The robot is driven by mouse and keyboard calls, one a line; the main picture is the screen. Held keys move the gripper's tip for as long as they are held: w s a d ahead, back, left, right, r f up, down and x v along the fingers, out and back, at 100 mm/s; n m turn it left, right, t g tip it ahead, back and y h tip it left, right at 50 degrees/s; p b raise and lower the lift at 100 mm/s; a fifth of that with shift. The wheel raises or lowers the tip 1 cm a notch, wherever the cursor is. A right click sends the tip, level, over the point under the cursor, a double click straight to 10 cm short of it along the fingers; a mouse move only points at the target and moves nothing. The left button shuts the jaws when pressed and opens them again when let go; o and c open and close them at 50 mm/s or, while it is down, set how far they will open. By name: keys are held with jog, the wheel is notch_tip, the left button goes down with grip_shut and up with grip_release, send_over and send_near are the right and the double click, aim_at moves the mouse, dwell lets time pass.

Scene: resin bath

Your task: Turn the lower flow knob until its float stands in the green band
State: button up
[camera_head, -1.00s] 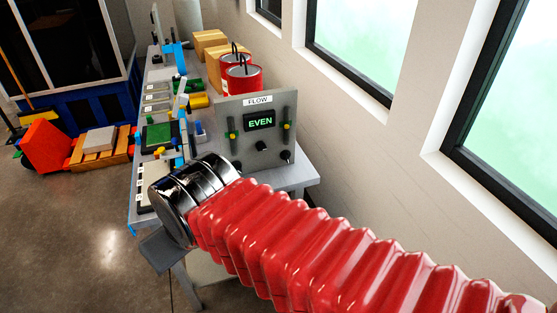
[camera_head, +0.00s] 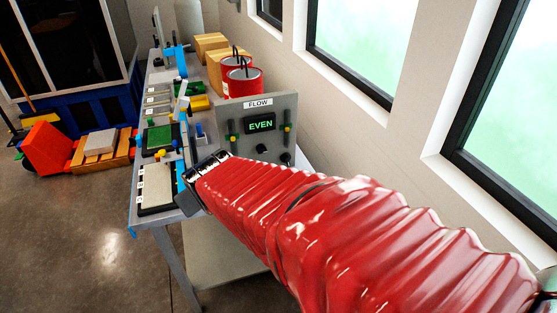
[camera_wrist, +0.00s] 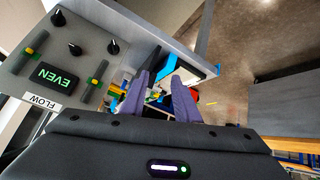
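The grey flow panel (camera_head: 285,105) stands upright on the bench, with a lit EVEN display (camera_head: 260,122). Two black knobs show, one in the middle (camera_head: 262,148) and one at lower right (camera_head: 286,158). The wrist view shows the panel upside down, with a third knob (camera_wrist: 112,47) on the side towards my fingers. Yellow floats sit on the left gauge (camera_head: 233,138) and right gauge (camera_head: 287,126); their exact stand against the green bands is hard to tell. My gripper (camera_wrist: 161,78) is open and empty, beside the panel and apart from the knobs. My arm hides its fingers in the head view.
A pale tray (camera_head: 156,188) lies at the bench's near end, with a green board (camera_head: 159,137) beyond it. Red cans (camera_head: 243,82) and cardboard boxes (camera_head: 211,43) stand behind the panel. A wall with windows runs along the right. Floor at the left front is clear.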

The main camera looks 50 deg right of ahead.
jog(key=w+d+f+t+h, duration=0.1)
jog(key=w+d+f, duration=0.1)
jog(key=d, duration=0.4)
jog(key=w+d+f+h, duration=0.1)
jog(key=d+f, duration=0.2)
jog(key=d, duration=0.3)
jog(key=m+t+h, duration=0.3)
jog(key=t+h, duration=0.1)
jog(key=t, duration=0.2)
send_near(288, 162)
jog(key=v, duration=0.6)
jog(key=shift+d+f, duration=0.15)
jog(key=shift+d, duration=0.1)
jog(key=x, duration=1.3)
jog(key=shift+w, duration=0.35)
jog(key=shift+d, duration=0.1)
grip_shut()
